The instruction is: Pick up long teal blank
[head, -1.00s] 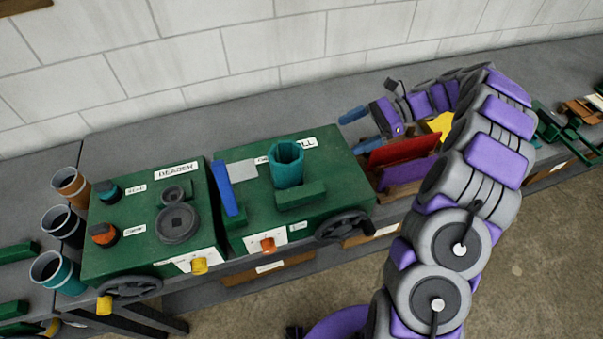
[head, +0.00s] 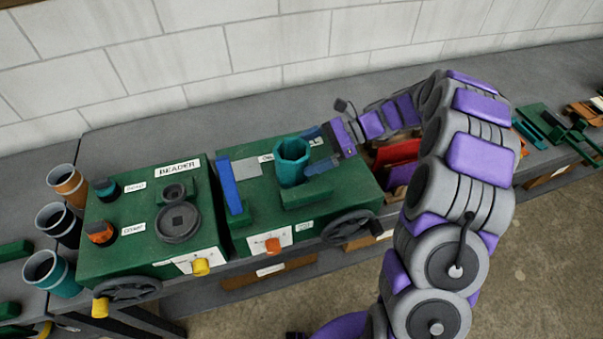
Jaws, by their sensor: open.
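A teal hollow tube (head: 292,168) stands upright on the right green machine (head: 252,200), behind a small green block; it looks like the teal blank. My gripper (head: 308,151) comes in from the right with its two blue fingers apart. One fingertip is behind and one in front of the tube's right side, near its upper part. I cannot tell whether either finger touches the tube. The space between the fingers looks empty or holds only the tube's edge.
A blue upright plate (head: 228,187) stands left of the tube. The left green machine (head: 145,235) carries knobs and a dark round disc. Several cups, including a teal one (head: 50,272), stand at far left. Red sheets (head: 397,153) lie right of the machine, partly behind my arm.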

